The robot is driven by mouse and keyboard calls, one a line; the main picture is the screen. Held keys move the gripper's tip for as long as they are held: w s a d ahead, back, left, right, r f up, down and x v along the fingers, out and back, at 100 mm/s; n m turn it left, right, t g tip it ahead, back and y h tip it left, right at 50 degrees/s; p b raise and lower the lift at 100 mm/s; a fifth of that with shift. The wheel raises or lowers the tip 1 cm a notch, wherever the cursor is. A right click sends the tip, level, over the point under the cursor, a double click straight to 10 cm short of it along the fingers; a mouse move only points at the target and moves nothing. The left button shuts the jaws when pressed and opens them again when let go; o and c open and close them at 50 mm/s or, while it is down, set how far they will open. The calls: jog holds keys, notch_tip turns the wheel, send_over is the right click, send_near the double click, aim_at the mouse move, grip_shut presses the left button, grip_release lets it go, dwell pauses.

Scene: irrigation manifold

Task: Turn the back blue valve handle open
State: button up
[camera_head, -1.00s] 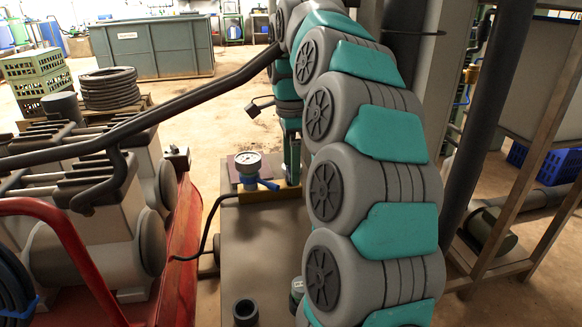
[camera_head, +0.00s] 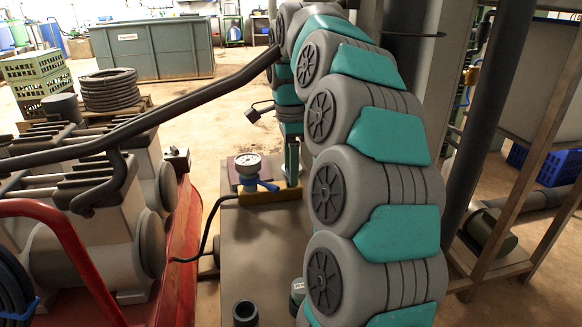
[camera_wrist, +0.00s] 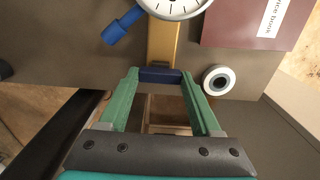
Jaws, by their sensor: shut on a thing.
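A blue valve handle (camera_wrist: 160,76) lies between the tips of my gripper's green fingers (camera_wrist: 160,80) in the wrist view, across the end of a brass-coloured pipe (camera_wrist: 163,45). My gripper is shut on this handle. In the head view, my gripper (camera_head: 292,165) is at the right end of the brass pipe (camera_head: 262,197), and the gripped handle is hidden there. A second blue handle (camera_wrist: 122,27) sits beside the round gauge (camera_wrist: 175,5). In the head view, this handle (camera_head: 258,185) is just below the white-faced gauge (camera_head: 248,164).
A maroon booklet (camera_wrist: 257,22) and a round white-rimmed fitting (camera_wrist: 218,80) are close to my fingers. A black cup-like fitting (camera_head: 245,312) stands on the grey bench (camera_head: 240,262). Red frame and grey pumps (camera_head: 90,245) crowd the left; a dark pipe (camera_head: 490,120) rises right.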

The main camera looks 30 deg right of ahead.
jog(key=shift+c, duration=1)
jog(key=n+p, duration=0.1)
jog(key=n, duration=0.2)
jog(key=shift+n, duration=0.4)
jog(key=n+p, duration=0.1)
jog(key=n, duration=0.3)
jog(key=shift+r+n, duration=0.1)
jog(key=shift+n, duration=0.2)
jog(key=n+p, duration=0.1)
jog(key=n, duration=0.3)
jog(key=shift+p, duration=0.3)
jog(key=shift+n+p, duration=0.75)
jog(key=shift+n, duration=2.05)
